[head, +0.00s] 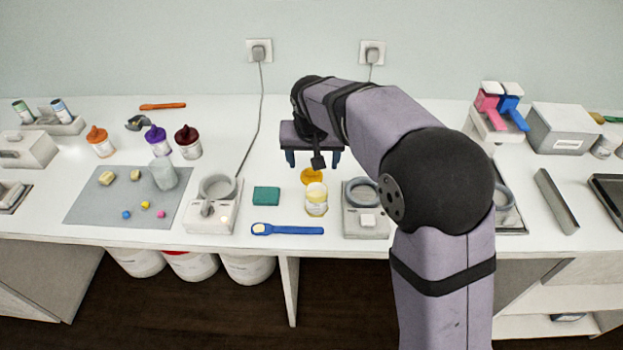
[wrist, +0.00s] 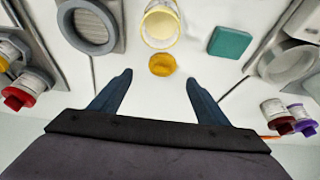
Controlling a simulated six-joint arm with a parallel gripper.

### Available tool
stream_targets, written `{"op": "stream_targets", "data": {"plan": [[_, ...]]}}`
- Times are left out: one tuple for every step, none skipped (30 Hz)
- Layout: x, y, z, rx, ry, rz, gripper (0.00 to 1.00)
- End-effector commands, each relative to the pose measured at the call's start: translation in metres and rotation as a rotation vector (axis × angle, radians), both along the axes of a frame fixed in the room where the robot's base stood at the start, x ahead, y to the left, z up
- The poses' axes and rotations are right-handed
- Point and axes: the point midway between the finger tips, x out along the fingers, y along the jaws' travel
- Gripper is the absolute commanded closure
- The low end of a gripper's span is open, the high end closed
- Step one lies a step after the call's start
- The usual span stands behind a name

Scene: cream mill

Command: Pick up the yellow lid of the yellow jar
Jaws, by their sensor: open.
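The yellow lid (head: 312,176) lies flat on the white table, just behind the jar in the head view. The yellow jar (head: 316,200) stands upright and open, with pale contents and a white label. My gripper (head: 314,164) hangs over the table behind the lid, pointing down. In the wrist view the lid (wrist: 162,64) lies ahead of the gap between my two fingers (wrist: 158,78), apart from both. The open jar (wrist: 160,25) stands beyond it at the top edge. My gripper is open and empty.
A teal block (head: 266,196) and a blue spatula (head: 287,229) lie left of the jar. A device with a ring (head: 364,196) stands close on its right. A mixer-like device (head: 212,207) stands further left. Bare table lies around the lid.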

Motion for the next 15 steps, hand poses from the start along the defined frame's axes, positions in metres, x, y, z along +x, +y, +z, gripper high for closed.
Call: {"op": "stream_targets", "data": {"plan": [[0.004, 0.000, 0.000, 0.001, -0.008, -0.002, 0.31], [0.005, 0.000, 0.001, 0.001, -0.010, -0.003, 0.31], [0.006, 0.000, 0.001, 0.000, -0.012, -0.003, 0.31], [0.006, 0.000, 0.001, 0.000, -0.013, -0.003, 0.31], [0.006, 0.000, 0.001, 0.000, -0.013, -0.003, 0.31], [0.007, 0.000, 0.000, 0.000, -0.012, -0.003, 0.31], [0.007, 0.000, -0.001, 0.000, -0.011, -0.002, 0.31], [0.008, 0.000, -0.003, -0.001, -0.011, -0.003, 0.31], [0.009, 0.000, -0.006, -0.001, -0.010, -0.003, 0.31], [0.010, 0.000, -0.008, -0.001, -0.010, -0.003, 0.31], [0.011, 0.000, -0.010, -0.001, -0.010, -0.003, 0.31], [0.012, 0.000, -0.014, -0.001, -0.010, -0.003, 0.31], [0.013, 0.000, -0.016, -0.001, -0.010, -0.003, 0.31], [0.013, 0.000, -0.017, -0.001, -0.010, -0.003, 0.31], [0.014, 0.000, -0.018, -0.001, -0.011, -0.003, 0.31]]}}
